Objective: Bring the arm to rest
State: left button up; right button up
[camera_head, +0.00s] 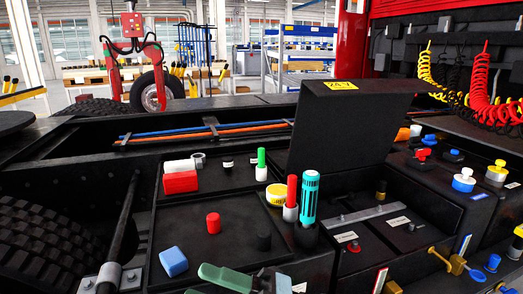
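A wheel (158,92) stands upright at the back left, by a red lifting device (133,27) with two hanging red arms. Whether the device grips the wheel is too small to tell. A large dark tyre (40,245) sits at the lower left, partly cut off by the frame edge.
A black tray (180,225) holds a red block (180,182), a blue block (173,261), a red cylinder (213,223) and other small parts. A raised black lid (345,125) stands behind a switch panel (395,225). Coiled red hoses (482,80) hang at right.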

jog(key=d+f+m+t+h+p, duration=0.1)
jog(key=d+f+m+t+h, duration=0.65)
jog(key=f+m, duration=0.4)
jog(key=d+f+m+t+h+p, duration=0.2)
jog(key=d+f+m+t+h, duration=0.55)
jog(key=m, duration=0.75)
pick_arm(q)
jog(key=w+r+t+p, duration=0.1)
jog(key=w+r, duration=0.3)
jog(key=r, duration=0.2)
jog(key=shift+a+p, duration=0.2)
jog(key=shift+p, duration=0.15)
pick_arm(e)
jog(key=s+d+f+m+g+h, duration=0.3)
jog(key=s+d+f, duration=0.3)
jog(key=s+f, duration=0.4)
jog(key=s+d+f+m+g+h, duration=0.3)
jog(key=s+d+f+m, duration=0.2)
jog(key=s+f, duration=0.4)
jog(key=s+d, duration=0.1)
jog(key=s, duration=0.3)
jog(key=shift+s+d+f, duration=0.25)
jog(key=shift+s+f, duration=0.1)
jog(key=shift+s, duration=0.05)
pick_arm(q)
jog(key=shift+r, duration=0.1)
